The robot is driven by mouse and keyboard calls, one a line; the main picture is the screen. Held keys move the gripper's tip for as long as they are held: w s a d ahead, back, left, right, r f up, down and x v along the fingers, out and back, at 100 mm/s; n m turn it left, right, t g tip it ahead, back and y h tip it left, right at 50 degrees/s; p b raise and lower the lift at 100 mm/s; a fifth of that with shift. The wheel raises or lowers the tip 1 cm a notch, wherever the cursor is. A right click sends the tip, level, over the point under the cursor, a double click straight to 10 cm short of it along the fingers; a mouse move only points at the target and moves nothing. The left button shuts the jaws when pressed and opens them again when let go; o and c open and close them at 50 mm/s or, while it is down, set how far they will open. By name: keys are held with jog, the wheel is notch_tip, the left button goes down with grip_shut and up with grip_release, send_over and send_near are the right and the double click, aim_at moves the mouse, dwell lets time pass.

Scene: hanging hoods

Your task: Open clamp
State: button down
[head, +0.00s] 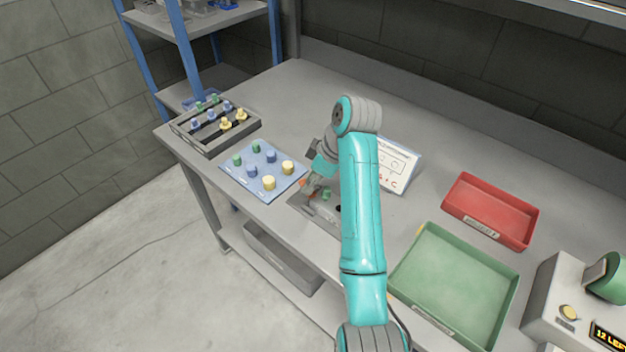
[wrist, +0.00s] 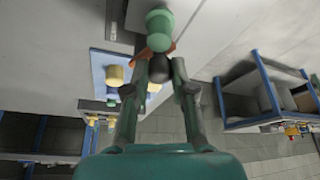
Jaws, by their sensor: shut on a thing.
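The clamp (head: 312,196) is on a grey fixture near the front edge of the bench, mostly hidden by my arm and gripper. In the wrist view its orange part (wrist: 143,55) shows beside a dark round knob (wrist: 158,70). My gripper (wrist: 160,75) is shut on this knob, with one finger on each side. A green cylinder (wrist: 160,22) stands in the fixture just beyond the fingertips; it also shows in the head view (head: 326,194).
A blue mat (head: 240,180) with green, blue and yellow pegs lies left of the fixture, near a grey peg rack (head: 208,146). A white instruction card (head: 398,165) stands behind my arm. A red tray (head: 490,208) and a green tray (head: 455,285) are to the right.

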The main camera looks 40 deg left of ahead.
jog(key=m, duration=0.1)
jog(key=m+t, duration=0.1)
jog(key=s+m, duration=0.1)
jog(key=shift+a, duration=0.25)
jog(key=m, duration=0.2)
jog(key=s+a+m+t, duration=0.1)
jog(key=m, duration=0.1)
jog(key=shift+t, duration=0.3)
jog(key=m, duration=0.1)
jog(key=a+m+t, duration=0.1)
jog(key=m, duration=0.1)
jog(key=shift+s, duration=0.15)
jog(key=shift+a+m+t+h, duration=0.2)
jog(key=shift+m+t+h, duration=0.15)
jog(key=shift+m, duration=0.5)
jog(key=shift+a+m+t+h, duration=0.25)
jog(key=shift+m+h, duration=0.1)
jog(key=shift+m, duration=0.5)
jog(key=c, duration=1)
grip_release()
